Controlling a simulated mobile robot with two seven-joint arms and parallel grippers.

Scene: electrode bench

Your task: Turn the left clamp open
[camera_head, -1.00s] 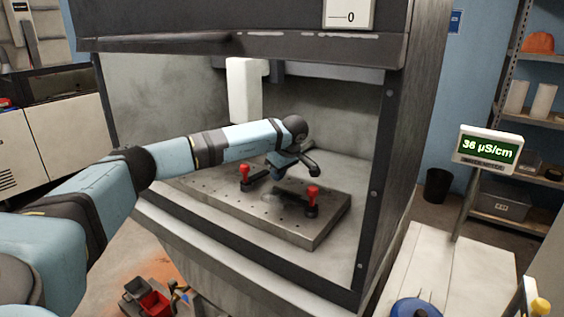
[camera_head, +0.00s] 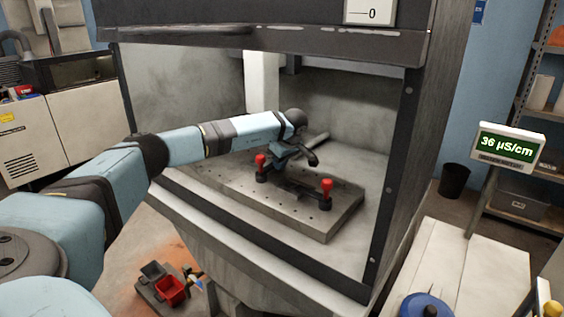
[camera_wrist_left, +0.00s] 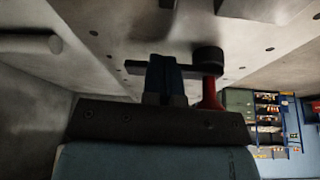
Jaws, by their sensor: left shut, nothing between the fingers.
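The left clamp, with its red upright handle (camera_head: 260,162), stands on the perforated plate (camera_head: 325,229). My left gripper (camera_head: 280,164) is low beside it, on the handle's right. In the left wrist view, its blue fingers (camera_wrist_left: 164,65) are together and empty, in front of the clamp's dark bar (camera_wrist_left: 135,67). I cannot tell whether they touch the bar. The clamp's round black base (camera_wrist_left: 207,60) and red handle (camera_wrist_left: 210,94) are just right of the fingers. The right clamp (camera_head: 326,189) stands nearer the plate's right end. My right gripper is out of view.
The plate lies inside a hood with a dark frame post (camera_head: 398,150) on the right and a front sill (camera_head: 255,240). A pale cylinder (camera_head: 316,139) lies behind the gripper. A display (camera_head: 507,145) reading 36 µS/cm stands outside at the right.

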